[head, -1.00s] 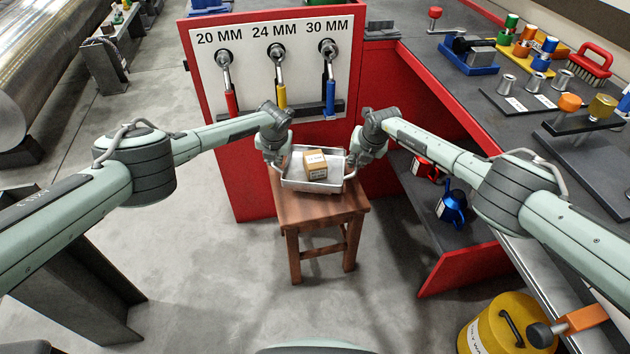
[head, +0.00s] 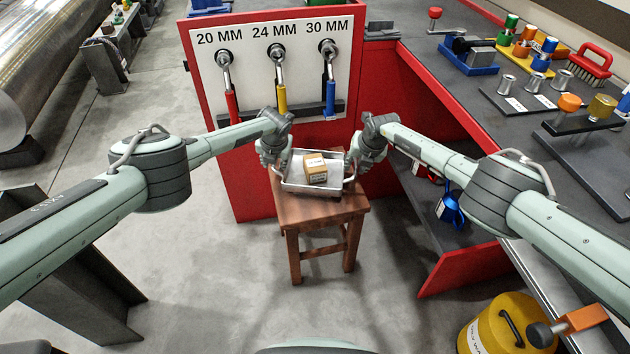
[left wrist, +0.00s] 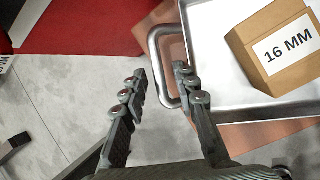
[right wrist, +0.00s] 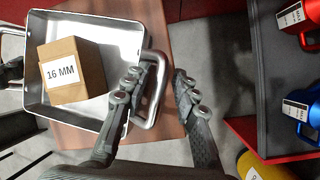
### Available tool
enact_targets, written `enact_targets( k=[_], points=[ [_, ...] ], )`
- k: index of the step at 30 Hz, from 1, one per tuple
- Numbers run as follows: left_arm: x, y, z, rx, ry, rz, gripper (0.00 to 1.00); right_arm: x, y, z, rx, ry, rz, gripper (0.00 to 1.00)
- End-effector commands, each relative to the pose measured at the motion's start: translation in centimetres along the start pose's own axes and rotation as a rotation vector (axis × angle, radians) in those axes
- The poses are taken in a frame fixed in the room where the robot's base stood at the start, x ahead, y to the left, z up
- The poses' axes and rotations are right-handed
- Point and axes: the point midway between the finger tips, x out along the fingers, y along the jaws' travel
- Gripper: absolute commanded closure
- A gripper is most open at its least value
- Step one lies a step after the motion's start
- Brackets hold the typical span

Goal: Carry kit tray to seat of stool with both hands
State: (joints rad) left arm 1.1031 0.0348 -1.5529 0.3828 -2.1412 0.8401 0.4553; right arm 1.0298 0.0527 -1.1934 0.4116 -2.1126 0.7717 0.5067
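The silver kit tray (head: 300,187) rests on the seat of the wooden stool (head: 325,208), a cardboard box labelled 16 MM (head: 316,170) inside it. The tray and box also show in the left wrist view, the box (left wrist: 280,45) at the right. My left gripper (left wrist: 160,72) is open, its fingers apart on either side of the tray's left handle (left wrist: 158,40). My right gripper (right wrist: 160,72) is open too, its fingers on either side of the tray's right handle (right wrist: 155,100). Finger contact with the handles cannot be told clearly.
A red panel with 20, 24 and 30 MM wrenches (head: 276,70) stands behind the stool. A red-edged workbench (head: 450,75) with tools runs along the right, blue and red items on its lower shelf. A yellow container (head: 497,325) is front right.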

Motion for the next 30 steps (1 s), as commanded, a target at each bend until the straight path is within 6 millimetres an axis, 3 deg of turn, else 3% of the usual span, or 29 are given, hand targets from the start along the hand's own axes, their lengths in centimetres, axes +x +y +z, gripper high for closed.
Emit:
enact_targets(
  k=[8,24,30],
  points=[
    [-1.0,-0.1,0.3,0.003,-0.002,-0.004,0.7,0.0,0.1,0.0,-0.001,0.0,0.002,0.71],
    [-6.9,0.0,0.0,0.002,-0.001,-0.001,0.7,0.0,0.1,0.0,0.0,0.0,0.002,0.71],
    [-7.9,0.1,0.0,0.0,-0.001,0.001,0.7,-0.1,0.1,0.1,0.0,-0.001,0.002,0.71]
  ],
)
